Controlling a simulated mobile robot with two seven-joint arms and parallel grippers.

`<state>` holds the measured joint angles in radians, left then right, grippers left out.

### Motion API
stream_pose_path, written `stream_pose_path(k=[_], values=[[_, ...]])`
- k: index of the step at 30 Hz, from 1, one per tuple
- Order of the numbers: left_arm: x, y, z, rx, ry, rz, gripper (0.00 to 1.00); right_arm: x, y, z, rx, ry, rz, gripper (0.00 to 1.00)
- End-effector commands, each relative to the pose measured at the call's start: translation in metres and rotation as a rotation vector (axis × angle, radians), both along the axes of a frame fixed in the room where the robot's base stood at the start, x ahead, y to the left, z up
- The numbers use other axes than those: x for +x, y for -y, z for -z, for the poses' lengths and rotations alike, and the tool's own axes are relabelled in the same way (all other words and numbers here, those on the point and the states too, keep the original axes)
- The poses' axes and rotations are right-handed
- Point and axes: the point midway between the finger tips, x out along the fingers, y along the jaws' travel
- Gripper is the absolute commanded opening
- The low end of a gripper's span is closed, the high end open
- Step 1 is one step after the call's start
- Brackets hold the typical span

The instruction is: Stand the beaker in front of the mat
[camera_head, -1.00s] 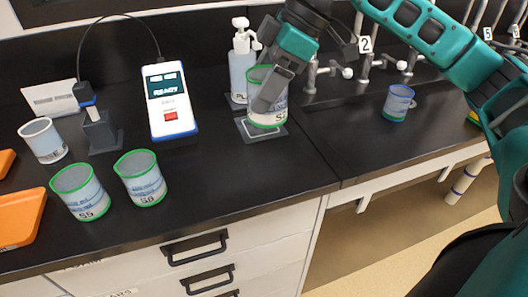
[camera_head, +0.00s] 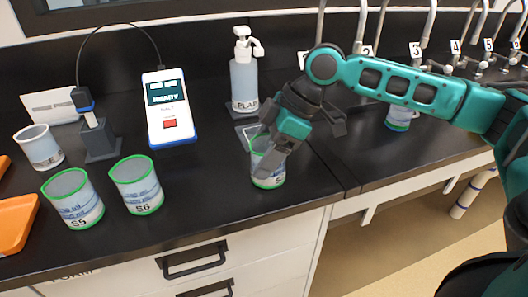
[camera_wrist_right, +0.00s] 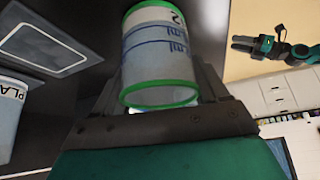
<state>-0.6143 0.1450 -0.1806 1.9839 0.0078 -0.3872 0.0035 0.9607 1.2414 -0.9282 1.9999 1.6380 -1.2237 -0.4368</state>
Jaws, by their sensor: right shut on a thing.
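My right gripper (camera_head: 276,150) is shut on a green-rimmed beaker (camera_head: 268,180), which also shows between the fingers in the right wrist view (camera_wrist_right: 158,50). The beaker is upright, in front of the mat, toward the counter's front edge. I cannot tell whether its base touches the counter. The dark mat with a white outline (camera_head: 243,130) lies in front of the pump bottle, partly hidden by my gripper; it also shows in the right wrist view (camera_wrist_right: 42,38). My left gripper (camera_wrist_right: 238,43) is small in the right wrist view, its fingers seemingly apart and empty.
Beakers S5 (camera_head: 76,203) and S6 (camera_head: 138,188) stand at the left front. A pump bottle (camera_head: 244,85) stands behind the mat. A meter (camera_head: 168,115), a probe stand (camera_head: 100,140), another beaker (camera_head: 40,150) and an orange tray (camera_head: 15,225) are left. Counter between S6 and the held beaker is clear.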

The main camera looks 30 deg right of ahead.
Motion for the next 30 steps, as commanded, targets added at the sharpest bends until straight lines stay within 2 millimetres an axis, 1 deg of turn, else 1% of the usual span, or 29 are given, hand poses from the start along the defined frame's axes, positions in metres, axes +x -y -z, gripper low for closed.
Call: stream_pose_path(k=[7, 8, 15, 25, 29, 30], values=[[0.001, 0.0, -0.003, 0.0, 0.004, 0.001, 0.43, 0.0, 0.0, 0.002, 0.0, 0.001, 0.0, 0.39], [0.001, 0.0, -0.002, 0.0, 0.004, 0.001, 0.43, 0.0, 0.0, 0.002, 0.0, 0.001, 0.0, 0.75], [0.001, 0.0, -0.002, 0.0, 0.005, 0.001, 0.43, 0.0, 0.0, 0.002, 0.0, 0.001, 0.0, 0.98], [0.001, 0.0, 0.0, 0.001, 0.004, 0.001, 0.43, 0.0, 0.0, -0.001, 0.0, 0.002, 0.0, 0.99], [0.0, 0.0, -0.005, 0.001, 0.004, 0.0, 0.43, -0.003, 0.009, -0.018, -0.001, 0.002, 0.004, 0.99], [0.001, -0.001, -0.007, 0.002, 0.006, 0.0, 0.43, -0.005, 0.013, -0.026, -0.001, 0.003, 0.003, 0.99]])
